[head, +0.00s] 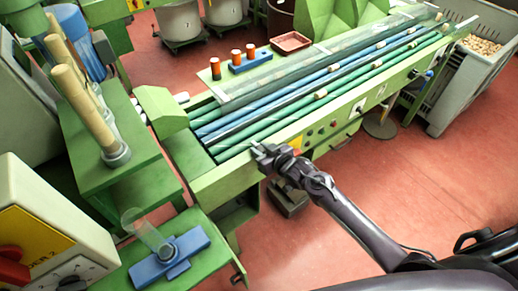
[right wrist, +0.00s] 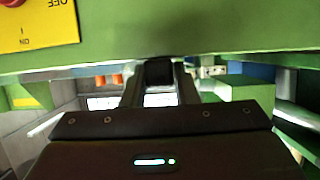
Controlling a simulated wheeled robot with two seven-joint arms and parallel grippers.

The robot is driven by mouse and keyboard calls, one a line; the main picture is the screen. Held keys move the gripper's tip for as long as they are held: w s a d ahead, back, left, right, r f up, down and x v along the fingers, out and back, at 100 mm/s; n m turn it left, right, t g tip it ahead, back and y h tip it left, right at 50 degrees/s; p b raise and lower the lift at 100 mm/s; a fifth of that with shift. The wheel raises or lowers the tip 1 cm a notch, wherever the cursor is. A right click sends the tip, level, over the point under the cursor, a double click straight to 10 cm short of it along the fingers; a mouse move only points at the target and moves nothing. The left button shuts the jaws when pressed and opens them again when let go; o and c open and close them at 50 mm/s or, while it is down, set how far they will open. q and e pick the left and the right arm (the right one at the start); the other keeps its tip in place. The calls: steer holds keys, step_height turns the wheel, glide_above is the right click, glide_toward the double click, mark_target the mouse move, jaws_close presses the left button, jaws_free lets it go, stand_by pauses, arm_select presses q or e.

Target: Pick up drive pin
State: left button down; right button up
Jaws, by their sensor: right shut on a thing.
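My right gripper (head: 262,153) is at the near edge of the long green machine (head: 225,180), by its left end. In the right wrist view the gripper (right wrist: 158,84) is shut on a small dark block-like thing (right wrist: 158,70), which I take to be the drive pin. Its far end is hidden by the green panel edge or too dark to make out. In the head view the drive pin cannot be told apart from the dark fingers. My left gripper is not in view.
A blue fixture with a clear tube (head: 150,235) is at lower left. Orange-topped pieces (head: 235,56) and a red tray (head: 291,42) sit behind the machine. The red floor (head: 440,180) at right is open.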

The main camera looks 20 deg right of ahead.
mark_target(261, 149)
steer(key=shift+r, duration=0.15)
steer(key=shift+c, duration=0.4)
step_height(261, 149, up, 20)
steer(key=b, duration=0.2)
stand_by(0.7)
